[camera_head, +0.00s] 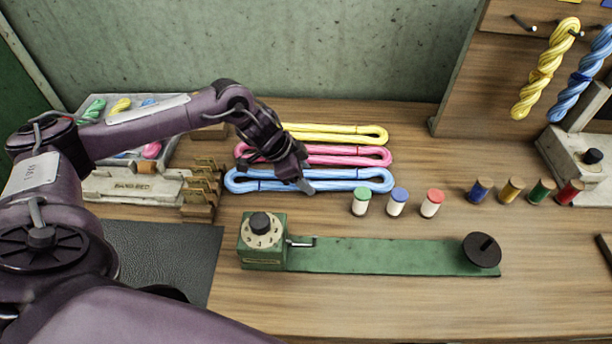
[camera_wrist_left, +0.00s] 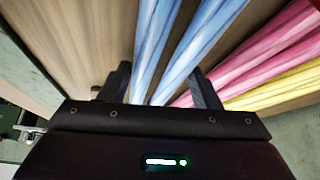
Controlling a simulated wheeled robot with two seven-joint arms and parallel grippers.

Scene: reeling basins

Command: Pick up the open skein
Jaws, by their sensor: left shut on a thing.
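Three open skeins lie in long loops side by side on the wooden table: yellow (camera_head: 335,128) at the back, pink (camera_head: 350,161) in the middle, blue (camera_head: 350,187) in front. My left gripper (camera_head: 303,180) reaches down from the left onto the blue skein. In the left wrist view, the blue strands (camera_wrist_left: 205,40) run between the two fingers (camera_wrist_left: 162,88), and the gripper is shut on them. The blue loop still appears to lie flat on the table. The arm hides part of the pink and blue loops. My right gripper is not in view.
Several small spools stand to the right, one of them blue-topped (camera_head: 397,201). A green winder (camera_head: 390,257) lies in front. A notched wooden rack (camera_head: 201,190) and a tray of twisted skeins (camera_head: 95,101) are at the left. Twisted skeins (camera_head: 547,70) hang at the upper right.

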